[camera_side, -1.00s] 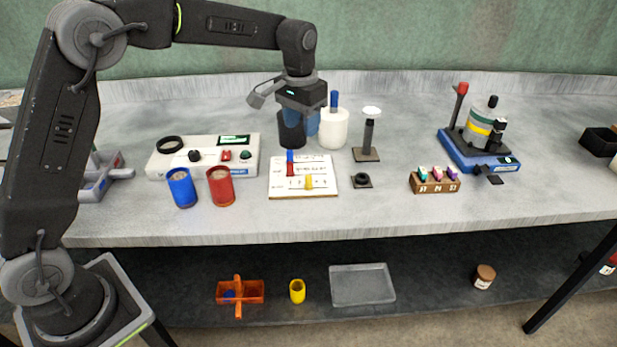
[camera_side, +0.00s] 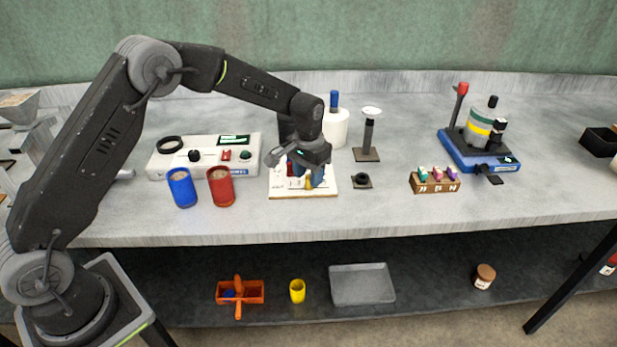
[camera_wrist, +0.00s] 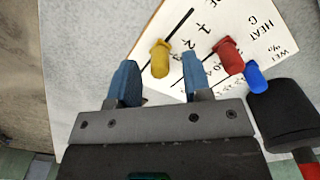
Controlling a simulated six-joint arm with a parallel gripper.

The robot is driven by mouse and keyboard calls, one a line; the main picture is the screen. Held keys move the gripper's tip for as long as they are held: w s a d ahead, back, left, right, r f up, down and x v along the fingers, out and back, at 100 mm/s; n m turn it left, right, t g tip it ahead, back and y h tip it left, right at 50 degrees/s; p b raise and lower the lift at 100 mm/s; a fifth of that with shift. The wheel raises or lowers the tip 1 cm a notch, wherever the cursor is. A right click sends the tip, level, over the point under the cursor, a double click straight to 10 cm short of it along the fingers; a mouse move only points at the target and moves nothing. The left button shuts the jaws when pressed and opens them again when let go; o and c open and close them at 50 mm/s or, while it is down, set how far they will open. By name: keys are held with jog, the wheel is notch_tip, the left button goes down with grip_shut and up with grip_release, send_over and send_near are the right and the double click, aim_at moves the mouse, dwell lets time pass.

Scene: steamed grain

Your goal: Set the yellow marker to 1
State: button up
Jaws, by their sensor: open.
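The white board (camera_side: 283,190) lies on the bench with printed rows and numbers; it also shows in the wrist view (camera_wrist: 175,22). The yellow marker (camera_wrist: 160,58) stands in the board's front row, and in the side view (camera_side: 309,183) it shows low at the fingertips. My gripper (camera_wrist: 161,78) is open, pointing down at the board. Its two blue fingers are on either side of the yellow marker, which appears just past the tips, not clasped. The number under the yellow marker cannot be read for certain. The red marker (camera_wrist: 230,56) and blue marker (camera_wrist: 256,77) stand to its right in the wrist view.
A blue cup (camera_side: 183,188) and a red cup (camera_side: 220,187) stand left of the board. A control box (camera_side: 180,157) is behind them. A black cylinder (camera_wrist: 280,115) is close to the right finger in the wrist view. A stamp stand (camera_side: 367,154) and black ring (camera_side: 362,181) are right.

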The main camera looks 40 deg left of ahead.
jog(key=shift+f, duration=0.7)
jog(key=shift+c, duration=0.4)
grip_shut()
jog(key=shift+s, duration=0.1)
